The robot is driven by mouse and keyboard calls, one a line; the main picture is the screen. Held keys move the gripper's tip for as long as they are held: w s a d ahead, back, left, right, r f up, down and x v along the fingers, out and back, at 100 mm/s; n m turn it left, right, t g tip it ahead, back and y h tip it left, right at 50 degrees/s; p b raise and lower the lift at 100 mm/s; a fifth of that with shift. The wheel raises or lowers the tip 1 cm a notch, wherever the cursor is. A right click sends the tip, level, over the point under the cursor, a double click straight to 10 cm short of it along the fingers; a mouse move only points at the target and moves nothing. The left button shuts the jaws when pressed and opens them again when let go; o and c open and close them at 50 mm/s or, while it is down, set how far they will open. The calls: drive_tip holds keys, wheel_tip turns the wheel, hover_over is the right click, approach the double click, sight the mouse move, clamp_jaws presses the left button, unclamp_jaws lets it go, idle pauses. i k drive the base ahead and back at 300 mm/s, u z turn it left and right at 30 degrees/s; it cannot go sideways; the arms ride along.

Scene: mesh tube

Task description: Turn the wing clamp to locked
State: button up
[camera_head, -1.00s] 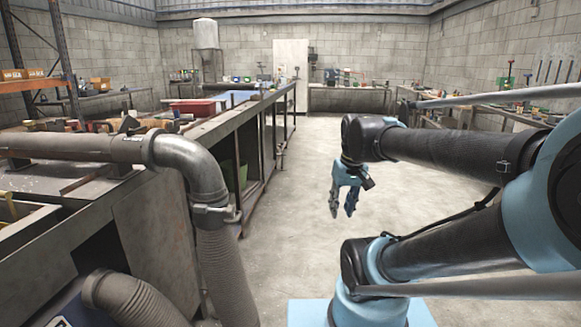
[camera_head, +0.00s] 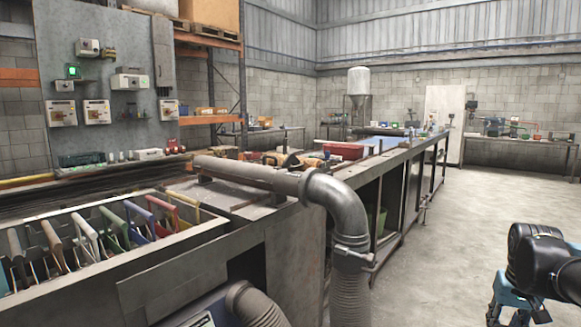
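A grey metal pipe (camera_head: 338,200) runs along the bench top and bends down at the bench's corner. A clamp band with a small part sticking out to the right, which looks like the wing clamp (camera_head: 353,257), sits around the joint where the bend meets a ribbed grey hose (camera_head: 350,297). Its wing is too small to tell whether it is locked. My gripper (camera_head: 508,317) is at the lower right, well apart from the clamp, over bare floor. Its light-blue fingers point down and look apart and empty; their tips are near or past the bottom edge.
The long workbench (camera_head: 285,245) fills the left and middle. A bin of coloured-handled tools (camera_head: 110,235) is at its near left. A second ribbed hose (camera_head: 255,305) comes out low in front. A panel of switches (camera_head: 105,80) stands behind. The floor (camera_head: 450,240) to the right is clear.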

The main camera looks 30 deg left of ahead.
sight(292, 159)
drive_tip(key=u, duration=1.55)
